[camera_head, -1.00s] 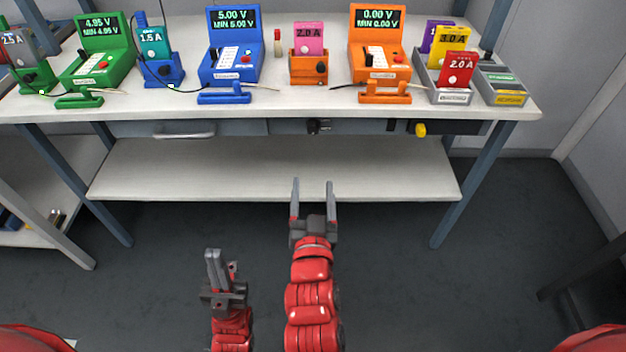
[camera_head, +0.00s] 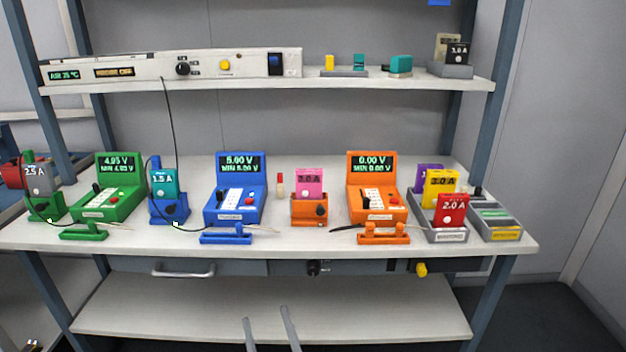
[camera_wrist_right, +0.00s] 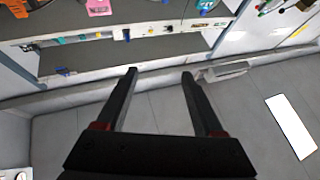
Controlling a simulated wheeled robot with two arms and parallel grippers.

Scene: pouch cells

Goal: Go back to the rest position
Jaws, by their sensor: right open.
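My right gripper (camera_head: 268,322) shows only its two fingertips at the bottom edge of the head view, in front of the lower shelf. In the right wrist view its two fingers (camera_wrist_right: 160,80) stand apart with nothing between them. It is clear of the bench and touches nothing that I can see. My left gripper is outside the head view.
The workbench (camera_head: 330,248) holds a green meter (camera_head: 120,200), a blue meter (camera_head: 240,205), an orange meter (camera_head: 375,205) and coloured cells in holders. An upper shelf (camera_head: 400,84) carries a white control panel (camera_head: 140,68). Floor (camera_head: 550,320) shows free at the right.

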